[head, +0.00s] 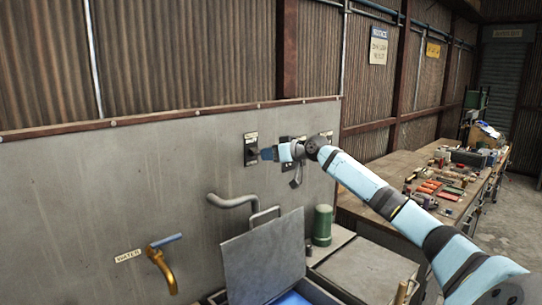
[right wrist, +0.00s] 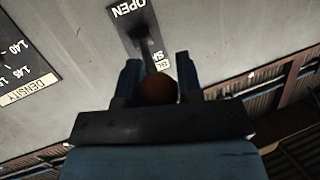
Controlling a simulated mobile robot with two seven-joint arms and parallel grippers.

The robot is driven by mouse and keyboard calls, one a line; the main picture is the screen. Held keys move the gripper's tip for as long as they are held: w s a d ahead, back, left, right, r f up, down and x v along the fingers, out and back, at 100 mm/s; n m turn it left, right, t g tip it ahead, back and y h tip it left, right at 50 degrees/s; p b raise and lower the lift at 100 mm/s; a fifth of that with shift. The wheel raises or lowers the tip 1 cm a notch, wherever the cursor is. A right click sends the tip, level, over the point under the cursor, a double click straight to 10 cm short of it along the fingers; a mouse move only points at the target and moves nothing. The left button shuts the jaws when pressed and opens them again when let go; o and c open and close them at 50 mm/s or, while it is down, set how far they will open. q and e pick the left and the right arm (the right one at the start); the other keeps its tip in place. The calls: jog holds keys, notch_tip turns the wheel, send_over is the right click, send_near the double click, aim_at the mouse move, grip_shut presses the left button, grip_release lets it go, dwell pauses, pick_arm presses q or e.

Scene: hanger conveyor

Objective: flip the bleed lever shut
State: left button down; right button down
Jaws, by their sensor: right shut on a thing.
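The bleed lever shows in the right wrist view as a dark shaft (right wrist: 148,56) ending in a brown-red round knob (right wrist: 158,90). It comes off a dark wall plate (right wrist: 152,28) lettered "OPEN", with other lettering partly covered. In the head view the plate (head: 251,148) is on the grey wall panel, and the lever itself is too small to make out. My right gripper (head: 265,154) reaches it from the right. In the right wrist view my right gripper (right wrist: 158,80) has its blue fingers on both sides of the knob, shut on it. My left gripper is in neither view.
A density chart (right wrist: 25,65) hangs beside the plate. Below are a bent grey pipe (head: 233,201), a brass water tap (head: 161,268), a raised metal lid (head: 262,262) and a green cylinder (head: 322,225). A cluttered workbench (head: 385,170) stands at right.

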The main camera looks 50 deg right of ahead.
jog(key=shift+r, duration=0.3)
dwell(0.5)
jog(key=c, duration=1)
grip_release()
jog(key=shift+o, duration=1.1)
jog(key=shift+f, duration=0.15)
jog(key=shift+s+d+f+b, duration=0.1)
jog(key=shift+s+b, duration=0.25)
jog(key=shift+s, duration=0.2)
jog(key=b+v, duration=0.5)
jog(key=v, duration=0.8)
jog(key=shift+w, duration=0.15)
